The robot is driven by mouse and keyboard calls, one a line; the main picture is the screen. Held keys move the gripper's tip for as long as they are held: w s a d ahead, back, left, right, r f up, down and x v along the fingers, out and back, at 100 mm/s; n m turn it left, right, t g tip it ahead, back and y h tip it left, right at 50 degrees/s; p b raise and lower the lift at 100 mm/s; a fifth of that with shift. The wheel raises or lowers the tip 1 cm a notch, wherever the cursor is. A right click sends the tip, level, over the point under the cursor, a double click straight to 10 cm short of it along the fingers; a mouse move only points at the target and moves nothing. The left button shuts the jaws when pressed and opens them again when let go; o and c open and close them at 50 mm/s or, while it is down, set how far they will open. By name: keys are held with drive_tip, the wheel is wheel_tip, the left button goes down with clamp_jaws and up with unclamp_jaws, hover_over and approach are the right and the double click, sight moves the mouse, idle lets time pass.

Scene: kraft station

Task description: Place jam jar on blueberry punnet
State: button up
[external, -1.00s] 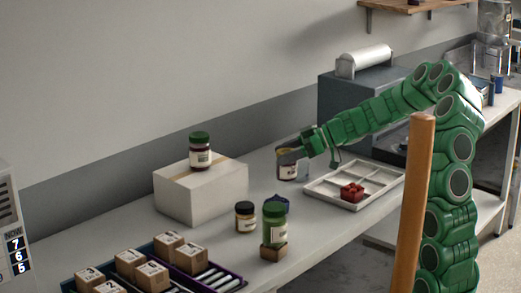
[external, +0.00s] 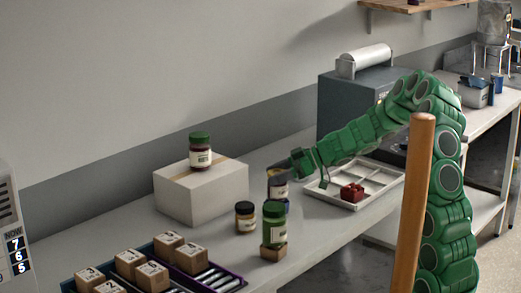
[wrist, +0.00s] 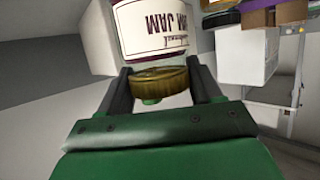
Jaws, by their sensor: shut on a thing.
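The jam jar (external: 278,189), with a white label and a gold lid, is held upright by its lid in my gripper (external: 278,171). In the wrist view the jar (wrist: 152,28) shows its "JAM" label upside down, and the fingers of my gripper (wrist: 160,76) are shut on either side of the lid. A small dark blue thing (external: 286,206), which looks like the blueberry punnet, is mostly hidden behind the jar and the green-lidded jar. The held jar appears just above it; I cannot tell whether they touch.
A green-lidded jar (external: 274,226) stands on a small brown block, beside a dark-lidded jar (external: 245,217). Another jar (external: 200,151) stands on a white box (external: 222,192). A white divided tray (external: 385,187) holds a red punnet (external: 352,193). Small cartons (external: 152,274) sit at the front left.

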drive_tip(key=shift+f, duration=0.25)
drive_tip(key=o, duration=1.3)
drive_tip(key=shift+o, duration=0.2)
drive_tip(key=shift+r, duration=0.1)
drive_tip(key=v, duration=1.2)
